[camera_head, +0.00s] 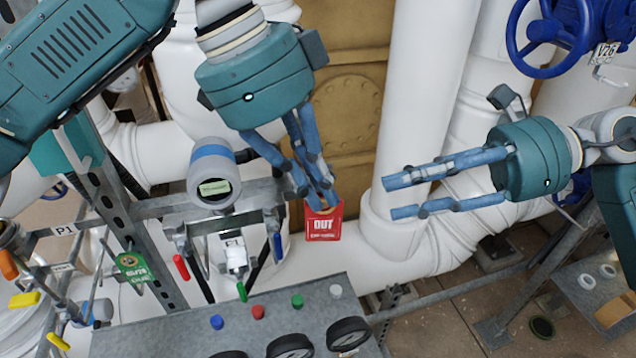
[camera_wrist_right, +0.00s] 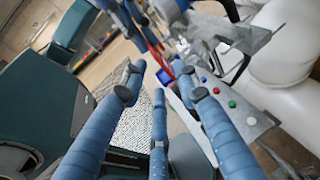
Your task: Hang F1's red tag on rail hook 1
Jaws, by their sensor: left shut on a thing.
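The red tag (camera_head: 323,222), with "OUT" in white on it, hangs from the fingertips of my left gripper (camera_head: 320,203), which is shut on its top edge. The tag is in front of the pipes, just right of the F1 label (camera_head: 234,243), apart from the panel. A narrow red strip in the right wrist view (camera_wrist_right: 157,44) looks like the tag seen edge-on. My right gripper (camera_head: 390,198) is open and empty to the right of the tag, fingers pointing left; its fingers also fill the right wrist view (camera_wrist_right: 160,82). I cannot make out which part is rail hook 1.
A grey console (camera_head: 235,320) with coloured buttons and gauges stands below the tag. A round gauge (camera_head: 214,180) is left of my left gripper. A green tag (camera_head: 134,267) hangs at left. White pipes (camera_head: 425,90) stand behind; a blue valve wheel (camera_head: 550,35) is at upper right.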

